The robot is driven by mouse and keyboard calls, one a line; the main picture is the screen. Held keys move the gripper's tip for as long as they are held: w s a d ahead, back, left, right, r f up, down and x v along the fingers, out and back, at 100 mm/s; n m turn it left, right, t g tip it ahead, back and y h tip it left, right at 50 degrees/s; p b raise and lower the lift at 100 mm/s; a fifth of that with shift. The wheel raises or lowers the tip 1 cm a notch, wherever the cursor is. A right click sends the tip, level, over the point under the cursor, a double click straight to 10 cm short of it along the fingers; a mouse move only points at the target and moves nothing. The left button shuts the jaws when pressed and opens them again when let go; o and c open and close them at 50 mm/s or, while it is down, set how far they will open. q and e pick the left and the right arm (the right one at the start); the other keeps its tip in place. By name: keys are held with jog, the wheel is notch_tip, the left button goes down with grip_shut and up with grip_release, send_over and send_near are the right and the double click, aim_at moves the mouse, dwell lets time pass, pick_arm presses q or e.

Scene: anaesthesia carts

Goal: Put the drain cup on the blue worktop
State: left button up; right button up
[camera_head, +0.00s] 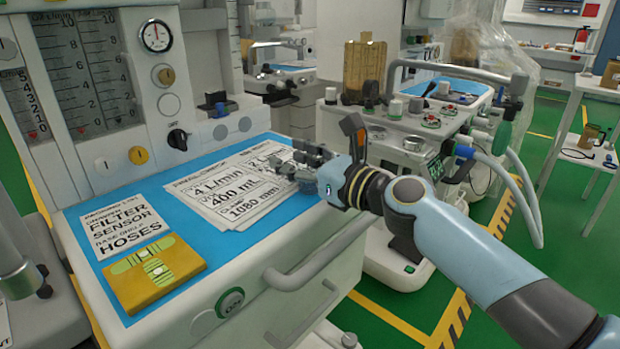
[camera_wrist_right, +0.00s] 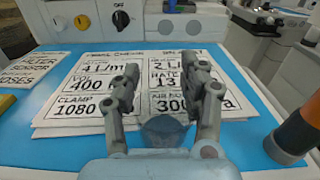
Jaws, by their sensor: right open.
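The blue worktop (camera_head: 78,232) of the anaesthesia cart spans the left and middle of the head view; it also fills much of the right wrist view (camera_wrist_right: 253,130). My right gripper (camera_head: 302,157) is over its right part, low above the white printed cards. In the right wrist view its two fingers (camera_wrist_right: 163,75) are apart. A small translucent grey-blue cup shape (camera_wrist_right: 164,133), probably the drain cup, shows between the finger bases, just in front of the palm. I cannot tell whether it touches the cards. My left gripper is out of view.
Printed cards (camera_head: 215,198) cover the worktop's middle, and a yellow box (camera_head: 150,275) lies at its front left. A grey rail handle (camera_head: 305,270) runs along the front. Gauges and knobs (camera_head: 158,75) rise behind. A second cart (camera_head: 405,160) stands to the right.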

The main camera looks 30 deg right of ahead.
grip_shut()
dwell(0.6)
jog(key=shift+r+p, duration=0.45)
jog(key=shift+r, duration=0.15)
notch_tip(320, 180, up, 4)
jog(key=p, duration=0.3)
jog(key=shift+d, duration=0.1)
jog(key=shift+s+d+r, duration=2.9)
jog(key=shift+s+d, duration=0.45)
jog(key=shift+d, duration=1.35)
jog(key=s+a+r+n+y, duration=0.1)
jog(key=s+a, duration=0.2)
jog(key=a, duration=0.3)
jog(key=s+a+r+g+y, duration=0.1)
jog(key=s+a+r+y, duration=0.1)
jog(key=a, duration=0.5)
jog(key=shift+s+a+n, duration=0.2)
jog(key=shift+s+n, duration=0.2)
jog(key=shift+s, duration=0.15)
